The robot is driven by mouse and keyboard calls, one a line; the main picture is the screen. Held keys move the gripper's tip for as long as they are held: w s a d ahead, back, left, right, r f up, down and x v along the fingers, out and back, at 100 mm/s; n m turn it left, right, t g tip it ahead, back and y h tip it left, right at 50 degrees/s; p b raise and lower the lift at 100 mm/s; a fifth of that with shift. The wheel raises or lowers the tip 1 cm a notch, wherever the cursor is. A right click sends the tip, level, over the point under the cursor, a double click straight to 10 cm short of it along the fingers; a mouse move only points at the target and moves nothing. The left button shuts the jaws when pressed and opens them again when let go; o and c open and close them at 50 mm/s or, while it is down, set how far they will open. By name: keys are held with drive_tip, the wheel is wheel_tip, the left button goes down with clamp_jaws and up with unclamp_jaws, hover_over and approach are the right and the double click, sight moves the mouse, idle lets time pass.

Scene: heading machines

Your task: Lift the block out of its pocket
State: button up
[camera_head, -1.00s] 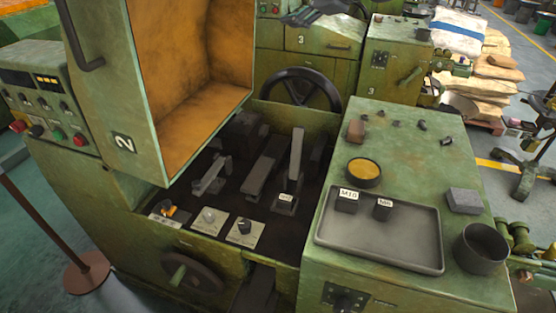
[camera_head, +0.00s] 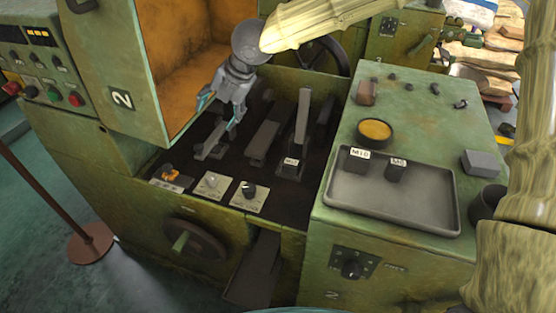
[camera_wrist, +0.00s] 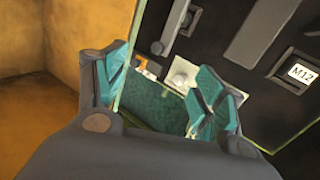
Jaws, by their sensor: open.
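A dark block labelled M12 (camera_head: 290,168) sits in a pocket in the machine's dark bed, at the foot of an upright bar. In the wrist view its label shows at the right edge, on the dark block (camera_wrist: 290,82). My gripper (camera_head: 219,117) hangs above the bed, left of the M12 block and apart from it. Its teal-padded fingers (camera_wrist: 163,85) are spread and empty. Two more dark blocks, M10 (camera_head: 357,164) and one with a label that seems to read M8 (camera_head: 396,174), stand in the grey tray (camera_head: 400,217) on the right cabinet.
The raised orange-lined guard (camera_head: 187,45) stands close to my gripper's left. Long bars (camera_head: 263,140) and a lever (camera_head: 212,140) rise from the bed. Knobs (camera_head: 248,190) line its front. A yellow-filled bowl (camera_head: 375,131) and grey block (camera_head: 480,163) sit on the cabinet.

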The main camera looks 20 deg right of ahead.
wheel_tip(320, 180, down, 3)
drive_tip(key=s+n+h, duration=0.1)
drive_tip(key=s, duration=0.1)
drive_tip(key=m+g+h, duration=0.2)
drive_tip(key=h, duration=0.3)
approach(291, 161)
drive_tip(key=shift+w+d+f+p, duration=0.15)
drive_tip(key=shift+w+d+f, duration=0.1)
drive_tip(key=shift+f, duration=1.2)
drive_tip(key=shift+w+d+f+p, duration=0.1)
drive_tip(key=shift+w+f+p, duration=0.1)
drive_tip(key=shift+f, duration=1.25)
drive_tip(key=shift+w+d+f+p, duration=0.1)
drive_tip(key=shift+w+d+f, duration=0.15)
drive_tip(key=shift+f, duration=1.2)
clamp_jaws()
